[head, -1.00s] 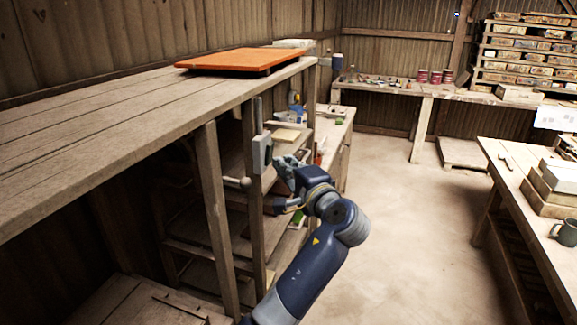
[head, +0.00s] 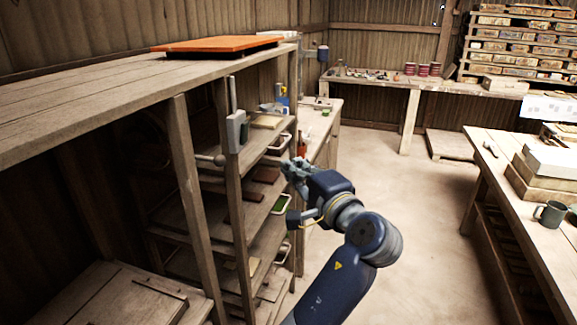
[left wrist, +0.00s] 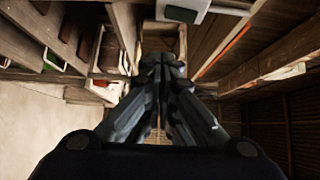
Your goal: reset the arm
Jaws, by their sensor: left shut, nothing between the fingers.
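My left gripper (head: 297,170) is in the middle of the head view, in front of the wooden shelf rack (head: 236,195). It is shut and empty. In the left wrist view its fingers (left wrist: 161,62) are together, with nothing between them. A grey box with an upright lever (head: 236,130) is fixed to a post of the rack, left of and above the gripper, apart from it. Its pale face also shows at the top of the left wrist view (left wrist: 183,10). My right gripper is in neither view.
An orange board (head: 218,44) lies on the long wooden top at left. Trays with pale and green rims (head: 281,204) sit in the rack behind the gripper. A table (head: 490,145) with boxes and a mug (head: 550,213) stands at right. The floor between is clear.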

